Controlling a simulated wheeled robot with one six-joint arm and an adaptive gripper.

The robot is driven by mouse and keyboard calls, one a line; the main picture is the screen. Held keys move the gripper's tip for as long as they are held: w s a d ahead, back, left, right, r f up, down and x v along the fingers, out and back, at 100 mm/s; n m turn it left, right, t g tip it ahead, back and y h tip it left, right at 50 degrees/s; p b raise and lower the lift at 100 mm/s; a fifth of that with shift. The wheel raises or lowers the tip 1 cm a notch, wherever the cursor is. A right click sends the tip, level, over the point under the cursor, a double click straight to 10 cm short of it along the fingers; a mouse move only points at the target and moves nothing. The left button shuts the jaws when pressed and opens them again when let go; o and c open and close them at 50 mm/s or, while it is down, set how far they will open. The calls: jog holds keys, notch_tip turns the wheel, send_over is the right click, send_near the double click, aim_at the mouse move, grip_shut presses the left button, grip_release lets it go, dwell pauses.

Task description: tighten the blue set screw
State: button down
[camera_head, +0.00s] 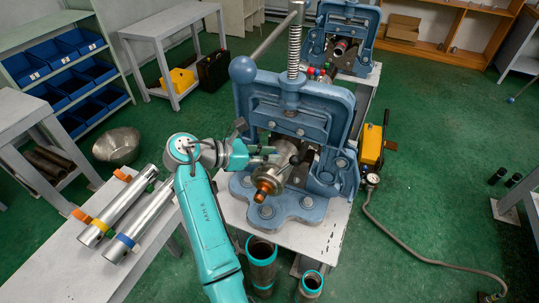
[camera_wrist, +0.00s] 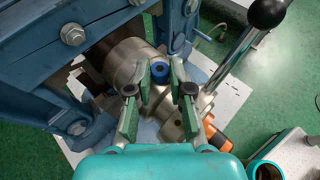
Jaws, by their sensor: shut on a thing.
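The blue set screw (camera_wrist: 160,69) shows in the wrist view as a small blue round head on a steel fitting (camera_wrist: 128,62). My gripper (camera_wrist: 162,74) is around the screw, with one finger on each side, and shut on it. In the head view my gripper (camera_head: 268,154) reaches from the left to the same steel fitting (camera_head: 268,177), which sits at the front of the blue pipe vise (camera_head: 305,103). The fitting has an orange end. I cannot make out the screw in the head view. The fingers partly hide the fitting's top.
A lever with a black ball knob (camera_wrist: 267,13) rises to the right in the wrist view. Two steel pipes (camera_head: 145,226) with coloured bands lie on the left bench. Open pipes (camera_head: 261,251) stand below the vise table. A yellow gauge unit (camera_head: 371,146) is at right.

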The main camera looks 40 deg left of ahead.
jog(key=shift+w+a+m+g+h, duration=0.1)
jog(key=shift+m+g+h, duration=0.45)
jog(key=shift+m+h, duration=0.2)
jog(key=shift+w+a+m+g+h, duration=0.1)
jog(key=shift+m+g+h, duration=0.45)
jog(key=shift+m+h, duration=0.15)
jog(key=c, duration=1.3)
grip_release()
notch_tip(320, 180, up, 10)
